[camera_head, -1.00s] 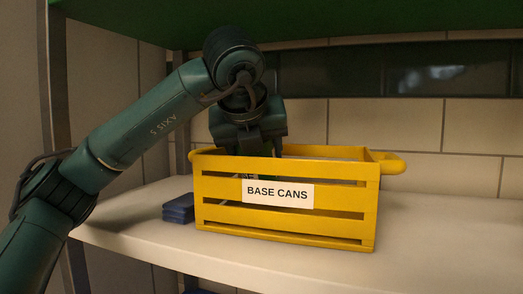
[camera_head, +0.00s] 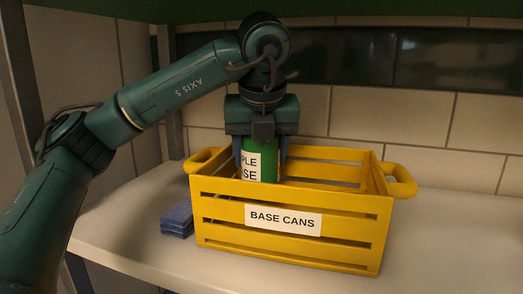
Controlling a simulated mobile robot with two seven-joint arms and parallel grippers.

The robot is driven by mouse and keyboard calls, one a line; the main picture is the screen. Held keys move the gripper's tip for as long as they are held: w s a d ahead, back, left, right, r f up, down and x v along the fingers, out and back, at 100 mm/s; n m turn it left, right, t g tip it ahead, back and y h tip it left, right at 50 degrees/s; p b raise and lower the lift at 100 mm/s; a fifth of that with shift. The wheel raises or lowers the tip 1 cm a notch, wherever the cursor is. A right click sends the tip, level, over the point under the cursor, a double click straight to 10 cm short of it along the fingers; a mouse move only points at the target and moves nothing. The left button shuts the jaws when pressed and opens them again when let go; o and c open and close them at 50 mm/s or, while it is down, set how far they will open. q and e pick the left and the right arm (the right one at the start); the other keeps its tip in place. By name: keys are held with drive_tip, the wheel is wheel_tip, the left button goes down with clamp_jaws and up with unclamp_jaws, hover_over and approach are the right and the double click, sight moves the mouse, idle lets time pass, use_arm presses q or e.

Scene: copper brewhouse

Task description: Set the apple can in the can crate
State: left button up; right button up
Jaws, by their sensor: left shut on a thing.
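The apple can (camera_head: 263,158) is green with a white label, of which "PLE" and "SE" show. It is upright between the fingers of my left gripper (camera_head: 261,164), which is shut on it and points down. The yellow slatted can crate (camera_head: 290,247) stands on the shelf with a "BASE CANS" label on its front. The can and gripper are over the left part of the crate. The can's upper part shows above the front rim; its lower end is hidden behind the front wall. I cannot tell whether it touches the crate floor. My right gripper is not in view.
A small stack of blue cloths or pads (camera_head: 177,219) lies left of the crate. The pale shelf (camera_head: 440,235) is clear to the right. A green board (camera_head: 340,10) hangs overhead, and a tiled wall (camera_head: 430,120) is behind.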

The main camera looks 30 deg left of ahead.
use_arm(q)
drive_tip(key=shift+f, duration=0.3)
drive_tip(key=shift+f+b, duration=0.25)
drive_tip(key=shift+b, duration=0.25)
drive_tip(key=o, duration=1.2)
drive_tip(key=shift+c, duration=0.2)
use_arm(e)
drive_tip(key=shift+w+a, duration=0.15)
